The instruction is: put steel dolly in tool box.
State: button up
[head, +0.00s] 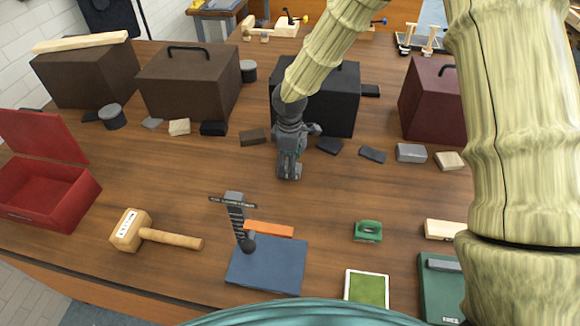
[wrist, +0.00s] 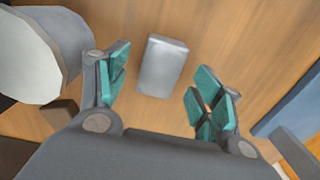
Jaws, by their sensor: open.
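A plain light-grey metal block, which looks like the steel dolly (wrist: 162,66), lies on the wooden table in the wrist view. It is ahead of and between my gripper's teal-padded fingers. My gripper (wrist: 162,95) is open and empty, with the fingers spread wider than the block. In the head view my gripper (head: 290,172) points down at mid-table, and I cannot separate this block from it there. The red tool box (head: 75,208) stands at the left edge with its lid up, and its visible inside looks empty.
A wooden mallet (head: 135,230), a blue plate (head: 270,268) with an upright stand, and an orange bar (head: 268,229) lie between me and the gripper. Dark cases (head: 185,85) and several small blocks, including a grey one (head: 411,152), line the back. Bare table lies left of my gripper.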

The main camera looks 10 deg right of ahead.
jog(key=shift+f, duration=1)
grip_shut()
